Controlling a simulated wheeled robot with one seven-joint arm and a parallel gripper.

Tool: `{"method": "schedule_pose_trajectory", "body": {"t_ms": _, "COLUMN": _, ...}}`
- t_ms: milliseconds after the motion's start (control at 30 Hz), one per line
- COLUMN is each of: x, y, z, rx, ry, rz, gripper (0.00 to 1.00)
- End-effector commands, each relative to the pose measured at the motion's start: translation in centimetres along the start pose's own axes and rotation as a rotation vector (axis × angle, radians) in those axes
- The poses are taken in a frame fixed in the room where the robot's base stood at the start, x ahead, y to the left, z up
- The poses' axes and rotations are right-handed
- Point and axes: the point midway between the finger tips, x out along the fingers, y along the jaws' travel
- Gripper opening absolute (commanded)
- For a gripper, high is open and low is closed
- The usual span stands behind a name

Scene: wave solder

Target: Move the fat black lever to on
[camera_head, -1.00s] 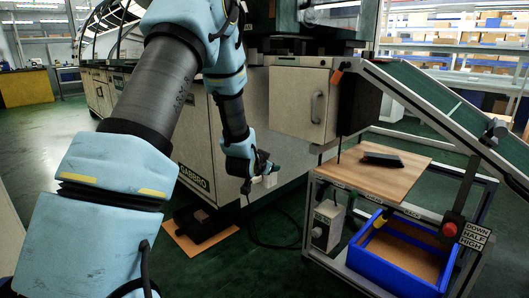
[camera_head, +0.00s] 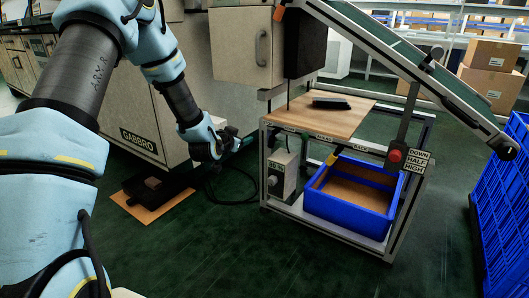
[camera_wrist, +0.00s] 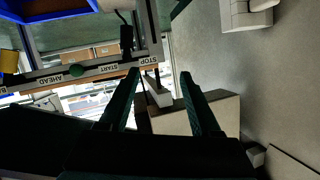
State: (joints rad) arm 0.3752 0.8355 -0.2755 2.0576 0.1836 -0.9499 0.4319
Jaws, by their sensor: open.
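A grey control box (camera_head: 283,172) with a small label and a dark round knob (camera_head: 272,181) hangs under the left end of the wooden bench top (camera_head: 320,118). I cannot tell from the frames whether this is the fat black lever. A dark upright with a red knob (camera_head: 396,155) stands at the bench's right, beside DOWN, HALF and HIGH labels. My gripper (camera_head: 236,138) is left of the bench, apart from the control box. In the wrist view my gripper (camera_wrist: 160,75) is open and empty, its two dark fingers spread. A dark part (camera_wrist: 126,40) shows beyond them by the bench rail.
A blue bin (camera_head: 345,213) sits low in the frame. A black object (camera_head: 331,103) lies on the top. A sloped conveyor (camera_head: 400,55) rises behind. A blue crate (camera_head: 505,205) stands right. The floor in front is clear.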

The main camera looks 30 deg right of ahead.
Motion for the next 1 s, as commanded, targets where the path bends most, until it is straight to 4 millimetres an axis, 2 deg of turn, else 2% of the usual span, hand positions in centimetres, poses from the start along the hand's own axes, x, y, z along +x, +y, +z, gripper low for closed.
{"method": "schedule_pose_trajectory", "body": {"t_ms": 33, "x": 1.8, "y": 2.0, "z": 3.0, "rx": -0.008, "ry": 0.041, "rz": 0.012, "gripper": 0.64}}
{"method": "schedule_pose_trajectory", "body": {"t_ms": 200, "x": 4.7, "y": 5.9, "z": 4.8, "rx": -0.027, "ry": 0.189, "rz": 0.025, "gripper": 0.64}}
{"method": "schedule_pose_trajectory", "body": {"t_ms": 300, "x": 5.7, "y": 6.9, "z": 5.1, "rx": -0.041, "ry": 0.257, "rz": 0.014, "gripper": 0.64}}
{"method": "schedule_pose_trajectory", "body": {"t_ms": 567, "x": 6.6, "y": 7.5, "z": 4.5, "rx": -0.059, "ry": 0.329, "rz": -0.007, "gripper": 0.64}}
{"method": "schedule_pose_trajectory", "body": {"t_ms": 667, "x": 7.5, "y": 7.5, "z": 4.2, "rx": -0.058, "ry": 0.329, "rz": -0.008, "gripper": 0.64}}
{"method": "schedule_pose_trajectory", "body": {"t_ms": 1000, "x": 13.4, "y": 7.4, "z": 2.4, "rx": -0.059, "ry": 0.329, "rz": -0.008, "gripper": 0.64}}
